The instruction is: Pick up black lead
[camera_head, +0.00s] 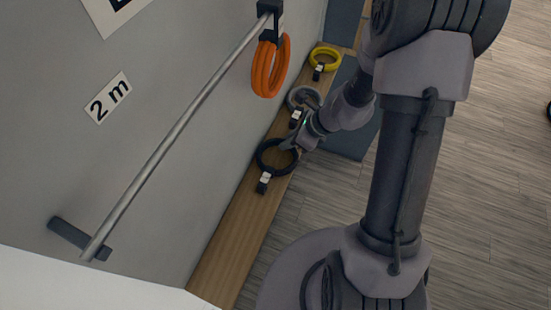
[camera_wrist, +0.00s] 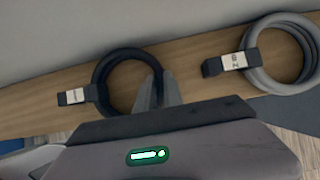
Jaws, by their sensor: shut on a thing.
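The black lead (camera_head: 263,163) is a coiled ring with a pale tag, lying on the wooden shelf in the head view. In the wrist view the black lead (camera_wrist: 101,81) is left of centre, its tagged end to the left. The part of the coil between and behind the fingers is hidden.
A grey lead (camera_head: 303,98), also in the wrist view (camera_wrist: 297,75), lies close beside the black one. A yellow lead (camera_head: 324,59) lies farther along the wooden shelf (camera_head: 233,240). An orange lead (camera_head: 270,66) hangs on a metal rail (camera_head: 180,130) above, by the wall.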

